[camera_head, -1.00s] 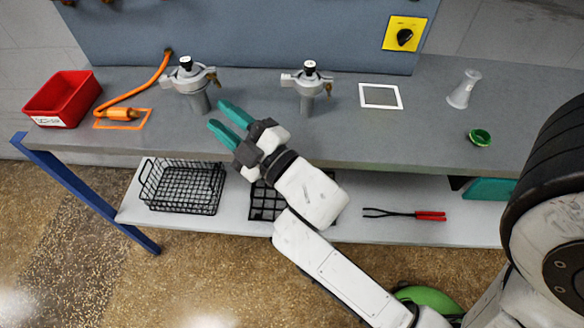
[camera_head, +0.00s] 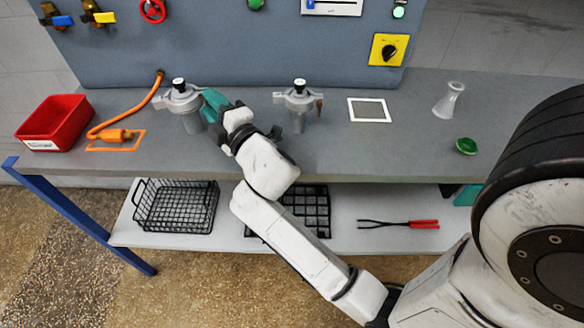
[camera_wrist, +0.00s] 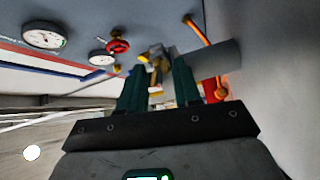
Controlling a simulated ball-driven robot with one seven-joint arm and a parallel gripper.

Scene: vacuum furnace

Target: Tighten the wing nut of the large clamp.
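The large clamp (camera_head: 188,118) is the grey left-hand one of two on the bench, upright, with a black-topped knob. My gripper (camera_head: 211,103) is at its right side, with the teal fingertips where its wing nut sits. The fingers hide the wing nut in the head view. In the wrist view my gripper (camera_wrist: 158,75) has its two teal fingers apart, with a gap between them. The brass wing nut (camera_wrist: 155,56) shows at the far end of that gap. No firm grip on it can be seen.
A smaller clamp (camera_head: 299,102) stands just right of my gripper. A red bin (camera_head: 52,122) and an orange hose (camera_head: 110,123) lie left. A white square outline (camera_head: 369,110), flask (camera_head: 449,99) and green ring (camera_head: 466,146) are right. The blue panel (camera_head: 220,45) rises behind.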

